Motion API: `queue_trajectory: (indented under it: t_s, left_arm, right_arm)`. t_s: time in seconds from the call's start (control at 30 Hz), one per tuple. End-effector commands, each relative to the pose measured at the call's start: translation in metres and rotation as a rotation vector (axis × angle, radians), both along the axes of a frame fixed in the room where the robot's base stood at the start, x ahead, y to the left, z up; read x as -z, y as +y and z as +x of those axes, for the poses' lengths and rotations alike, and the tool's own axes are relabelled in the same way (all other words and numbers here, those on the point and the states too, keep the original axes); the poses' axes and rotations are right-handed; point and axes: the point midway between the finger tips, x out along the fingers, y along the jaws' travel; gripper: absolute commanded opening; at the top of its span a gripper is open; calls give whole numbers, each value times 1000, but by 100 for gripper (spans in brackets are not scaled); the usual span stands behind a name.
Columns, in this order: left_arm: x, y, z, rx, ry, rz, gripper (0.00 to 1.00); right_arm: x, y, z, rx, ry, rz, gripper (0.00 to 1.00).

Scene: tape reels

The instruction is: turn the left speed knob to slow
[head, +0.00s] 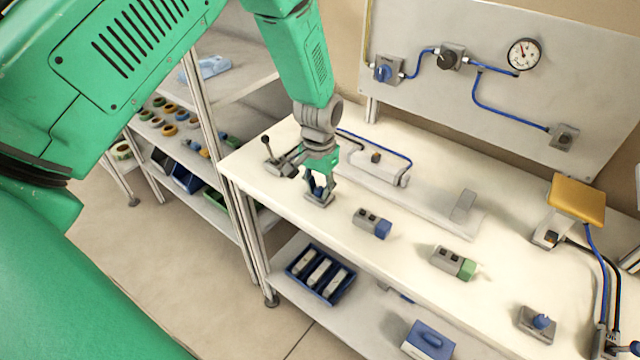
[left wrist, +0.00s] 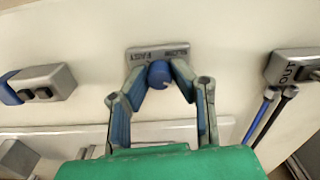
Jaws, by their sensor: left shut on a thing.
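The left speed knob (left wrist: 159,74) is a round blue knob on a small grey plate (left wrist: 152,51) marked FAST and SLOW in the left wrist view. In the head view the grey plate (head: 319,200) sits on the white workbench near its left front edge. My left gripper (left wrist: 160,82) is shut on the knob, with one finger on each side of it. In the head view my left gripper (head: 319,189) points down and mostly hides the knob. A second blue knob (head: 542,321) on a grey plate stands at the right front of the bench. My right gripper is not in view.
Grey boxes with blue (head: 383,229) and green (head: 467,269) ends stand to the right on the bench. A lever box (head: 284,165) stands close behind-left of my left gripper. A wall panel (head: 480,60) with a gauge stands behind; a yellow pad (head: 578,198) is at right.

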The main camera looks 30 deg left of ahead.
Motion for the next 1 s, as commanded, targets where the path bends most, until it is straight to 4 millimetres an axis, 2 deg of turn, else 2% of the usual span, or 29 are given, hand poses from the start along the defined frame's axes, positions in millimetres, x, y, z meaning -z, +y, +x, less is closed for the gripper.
queue_trajectory:
  t_s: [0.6, 1.0]
  left_arm:
    - [-4, 2, 5, -566, -14, 1, 0]
    - [-4, 2, 5, -787, -15, 0, 0]
  right_arm:
    - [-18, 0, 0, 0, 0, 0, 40]
    - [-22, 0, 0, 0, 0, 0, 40]
